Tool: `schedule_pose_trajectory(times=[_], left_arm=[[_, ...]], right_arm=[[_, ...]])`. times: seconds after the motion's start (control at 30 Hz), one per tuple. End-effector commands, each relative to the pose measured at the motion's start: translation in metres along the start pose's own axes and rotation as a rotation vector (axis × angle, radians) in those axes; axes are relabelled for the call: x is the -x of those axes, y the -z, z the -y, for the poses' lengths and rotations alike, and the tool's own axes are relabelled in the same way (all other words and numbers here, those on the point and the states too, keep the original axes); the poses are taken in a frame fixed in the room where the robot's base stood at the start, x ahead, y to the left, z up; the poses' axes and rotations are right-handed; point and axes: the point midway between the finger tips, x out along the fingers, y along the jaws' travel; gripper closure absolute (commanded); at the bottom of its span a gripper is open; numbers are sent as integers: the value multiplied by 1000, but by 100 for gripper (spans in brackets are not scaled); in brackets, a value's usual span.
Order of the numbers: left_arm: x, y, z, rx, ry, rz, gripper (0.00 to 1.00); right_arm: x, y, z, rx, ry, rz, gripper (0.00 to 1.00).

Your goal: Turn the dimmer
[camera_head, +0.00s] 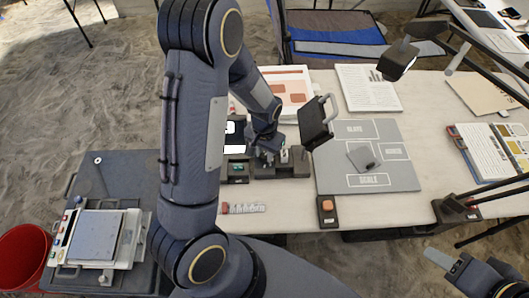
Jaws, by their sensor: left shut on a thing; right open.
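My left arm reaches over the table, and its gripper (268,155) points down at a low dark device (290,170) with a small green display. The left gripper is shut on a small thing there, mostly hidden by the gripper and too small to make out. A small dark block with an orange top (327,208) stands at the table's front edge, apart from both grippers. I cannot tell which of these controls is the dimmer. My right gripper (445,268) is open and empty at the lower right, off the table's front edge.
A black lamp head (317,122) stands close right of my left gripper. A grey board (390,177) marked SCALE holds a flat grey piece with a dark object. A white strip (243,208) lies in front. A scale (97,235) and red bucket (24,256) are at left.

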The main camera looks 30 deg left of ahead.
Motion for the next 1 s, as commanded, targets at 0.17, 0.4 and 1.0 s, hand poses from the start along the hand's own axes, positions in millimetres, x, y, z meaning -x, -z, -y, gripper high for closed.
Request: schedule_pose_trajectory(times=[0.17, 0.4, 1.0], left_arm=[[1, 0, 0, -11, 0, -1, 98], [1, 0, 0, -10, 0, -1, 98], [11, 1, 0, -8, 0, -4, 53]], right_arm=[[0, 0, 0, 0, 0, 0, 54], [0, 0, 0, 0, 0, 0, 54], [0, 0, 0, 0, 0, 0, 54]])
